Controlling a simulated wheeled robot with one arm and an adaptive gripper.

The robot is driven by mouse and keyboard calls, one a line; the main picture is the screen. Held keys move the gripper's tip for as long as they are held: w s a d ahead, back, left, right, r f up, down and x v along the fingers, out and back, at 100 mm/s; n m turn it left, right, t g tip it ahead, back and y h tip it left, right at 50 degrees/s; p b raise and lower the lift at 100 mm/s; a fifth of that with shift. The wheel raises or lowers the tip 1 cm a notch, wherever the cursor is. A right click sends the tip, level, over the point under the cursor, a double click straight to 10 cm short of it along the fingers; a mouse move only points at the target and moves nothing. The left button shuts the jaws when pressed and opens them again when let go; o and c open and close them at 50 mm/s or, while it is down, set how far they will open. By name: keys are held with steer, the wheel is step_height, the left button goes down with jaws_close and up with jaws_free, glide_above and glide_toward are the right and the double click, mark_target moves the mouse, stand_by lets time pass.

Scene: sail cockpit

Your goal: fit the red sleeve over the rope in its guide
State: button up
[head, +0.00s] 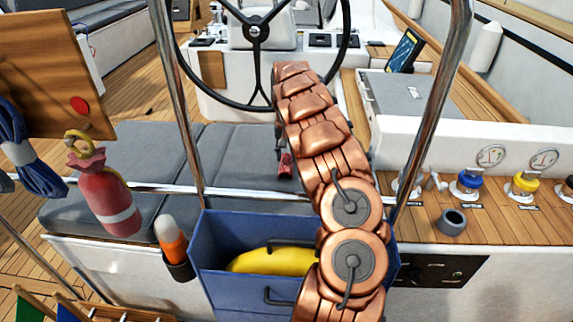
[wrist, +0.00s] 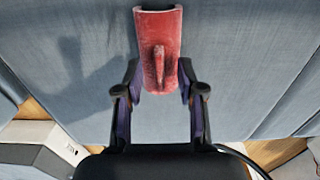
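The red sleeve (wrist: 158,28) is a curved, trough-like piece with a raised fin along its middle. In the wrist view it sits between the two dark fingers of my gripper (wrist: 159,78), which press on its sides near its lower end. It sticks out forward past the fingertips. In the head view the sleeve (head: 286,165) is a small red shape beside my arm, over the grey cushions; most of my gripper is hidden there. A shadow on the cushion suggests the sleeve is held above it. I cannot make out the rope in its guide in either view.
Grey seat cushions (head: 240,150) lie below my gripper. A steel rail (head: 180,100), the steering wheel (head: 256,30) and a blue box (head: 225,290) with a yellow thing surround my arm. A coiled blue rope (head: 35,175) hangs left. Winches or knobs (head: 468,182) stand right.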

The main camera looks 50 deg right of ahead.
mark_target(287, 158)
jaws_close()
steer(key=shift+r, duration=0.15)
stand_by(0.4)
steer(key=shift+r+b, duration=0.45)
steer(key=shift+r, duration=1.25)
steer(key=shift+s+a, duration=0.45)
steer(key=shift+s, duration=0.05)
steer(key=s+a+r+b, duration=0.1)
steer(key=s+a+b, duration=0.1)
steer(key=s+a, duration=0.7)
steer(key=shift+s+a+r, duration=0.15)
steer(key=shift+s, duration=1)
